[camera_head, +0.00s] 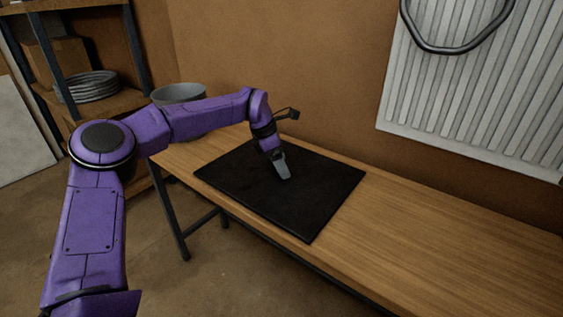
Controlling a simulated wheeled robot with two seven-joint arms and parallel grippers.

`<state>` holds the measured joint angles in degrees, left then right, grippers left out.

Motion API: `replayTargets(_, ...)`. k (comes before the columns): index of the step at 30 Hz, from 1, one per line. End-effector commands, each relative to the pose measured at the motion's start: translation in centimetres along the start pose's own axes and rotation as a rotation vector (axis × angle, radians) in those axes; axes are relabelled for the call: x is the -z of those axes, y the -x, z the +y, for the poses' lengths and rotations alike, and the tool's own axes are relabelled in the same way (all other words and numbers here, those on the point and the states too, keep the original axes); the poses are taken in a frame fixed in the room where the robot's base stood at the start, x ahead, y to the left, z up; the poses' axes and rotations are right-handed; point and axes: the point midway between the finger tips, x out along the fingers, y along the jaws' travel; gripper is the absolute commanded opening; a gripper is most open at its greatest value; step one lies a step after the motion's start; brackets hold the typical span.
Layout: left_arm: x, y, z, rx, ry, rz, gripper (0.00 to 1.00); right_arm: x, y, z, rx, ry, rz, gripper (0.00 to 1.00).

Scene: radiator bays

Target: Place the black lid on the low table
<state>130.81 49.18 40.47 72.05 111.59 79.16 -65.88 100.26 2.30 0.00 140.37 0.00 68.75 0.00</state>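A flat black square panel (240,190) lies on the low wooden table (430,235). I cannot tell whether it is the black lid or a mat; no other lid-like black thing shows. My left gripper (283,171) reaches in from the left and points down over the panel's middle. Its grey fingertips are at or just above the panel's surface; contact is not clear. The fingers overlap in this view, so their opening is hidden, and no separate object shows between them. My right gripper is not in view.
A grey bowl (178,94) is at the table's far left end, partly behind my arm. A shelf at the left holds stacked grey plates (88,86) and a cardboard box (62,58). A white radiator (470,90) with a black hose (447,51) is on the wall. The table's right part is clear.

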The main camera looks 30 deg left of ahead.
Motion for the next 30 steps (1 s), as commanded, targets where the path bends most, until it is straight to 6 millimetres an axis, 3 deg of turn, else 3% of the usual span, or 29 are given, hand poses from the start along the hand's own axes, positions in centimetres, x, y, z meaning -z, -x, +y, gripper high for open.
replayTargets(5,0.0,0.2,0.0,0.0,0.0,-0.001,0.78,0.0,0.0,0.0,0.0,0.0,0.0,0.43)
replayTargets(8,-0.1,1.4,0.0,-0.002,0.0,-0.003,0.78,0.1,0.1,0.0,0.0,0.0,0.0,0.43)
replayTargets(15,-0.1,7.4,0.1,-0.003,0.001,-0.005,0.78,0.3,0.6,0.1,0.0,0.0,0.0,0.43)
replayTargets(21,-0.1,11.2,0.0,-0.001,0.0,-0.002,0.78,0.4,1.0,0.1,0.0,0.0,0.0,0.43)
replayTargets(30,0.0,12.1,0.0,0.0,-0.001,0.0,0.78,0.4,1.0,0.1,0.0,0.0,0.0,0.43)
